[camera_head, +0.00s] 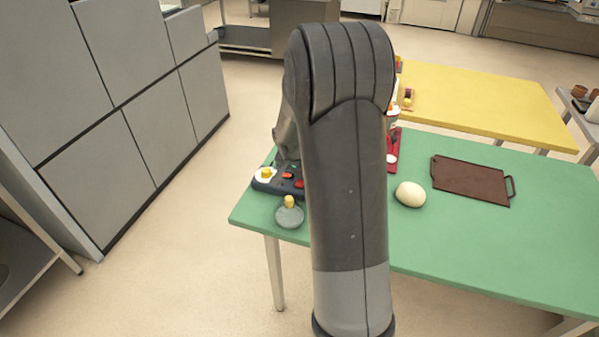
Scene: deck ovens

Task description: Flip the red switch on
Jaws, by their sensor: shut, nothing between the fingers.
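A dark control panel (264,187) lies at the left end of the green table. It carries a red part (287,175), a second red part (299,184) at its right, and a yellow knob on a white base (266,173). Which red part is the switch, and its position, are too small to tell. My arm covers the panel's right side. The end of my arm with my gripper (284,158) comes down over the panel's back edge, left of the big arm link. My gripper is shut and empty; its fingertips are mostly hidden, and I cannot tell whether they touch the panel.
A round grey lidded dish (289,216) with a yellow knob stands in front of the panel. A pale round lump (410,194) and a brown handled tray (470,181) lie on the green table (500,245). A yellow table (480,100) stands behind. Grey cabinets (100,140) stand left.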

